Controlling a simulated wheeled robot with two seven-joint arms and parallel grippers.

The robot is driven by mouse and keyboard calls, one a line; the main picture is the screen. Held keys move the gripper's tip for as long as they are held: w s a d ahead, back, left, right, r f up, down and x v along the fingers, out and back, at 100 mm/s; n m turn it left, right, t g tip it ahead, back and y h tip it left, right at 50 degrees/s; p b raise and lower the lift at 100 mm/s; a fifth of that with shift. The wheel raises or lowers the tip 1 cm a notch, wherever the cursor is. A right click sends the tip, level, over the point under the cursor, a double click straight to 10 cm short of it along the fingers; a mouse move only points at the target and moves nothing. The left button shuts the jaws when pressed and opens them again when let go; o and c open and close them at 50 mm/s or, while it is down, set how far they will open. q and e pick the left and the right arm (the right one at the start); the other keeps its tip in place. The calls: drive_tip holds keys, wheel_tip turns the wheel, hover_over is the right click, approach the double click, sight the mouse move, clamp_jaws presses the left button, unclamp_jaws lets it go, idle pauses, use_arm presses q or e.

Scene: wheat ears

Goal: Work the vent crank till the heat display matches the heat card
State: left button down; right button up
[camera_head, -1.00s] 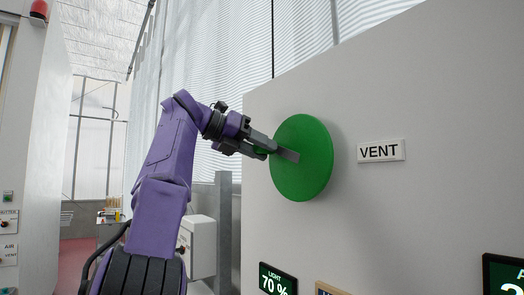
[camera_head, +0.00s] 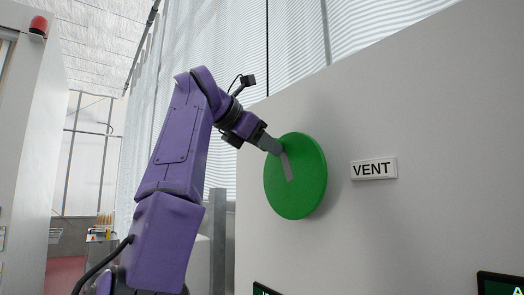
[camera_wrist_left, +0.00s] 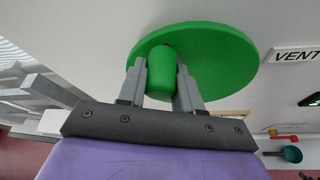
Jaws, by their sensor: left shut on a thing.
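In the left wrist view the gripper (camera_wrist_left: 161,85) is shut on the green handle (camera_wrist_left: 162,70), one finger on each side, with the green disc (camera_wrist_left: 215,55) behind. The handle is hidden in the head view. No heat display or heat card can be made out. My right gripper is not in view.
Two dark displays, one at the bottom edge (camera_head: 266,290) and one at the lower right (camera_head: 499,284), are cut off by the frame. A grey post (camera_head: 217,235) stands left of the panel. In the left wrist view a dark green item (camera_wrist_left: 291,154) lies lower right.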

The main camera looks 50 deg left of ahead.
use_arm(q)
drive_tip(key=shift+s+d+r+m+y, duration=0.1)
drive_tip(key=shift+d+r+m+y, duration=0.2)
drive_tip(key=shift+d+r+m, duration=0.1)
idle(0.3)
drive_tip(key=c, duration=1.1)
unclamp_jaws()
drive_tip(key=o, duration=0.3)
drive_tip(key=shift+a, duration=0.1)
drive_tip(key=shift+w+f, duration=0.15)
drive_tip(key=shift+w, duration=0.1)
drive_tip(key=v, duration=1)
drive_tip(key=shift+s, duration=0.3)
drive_tip(key=shift+w, duration=0.1)
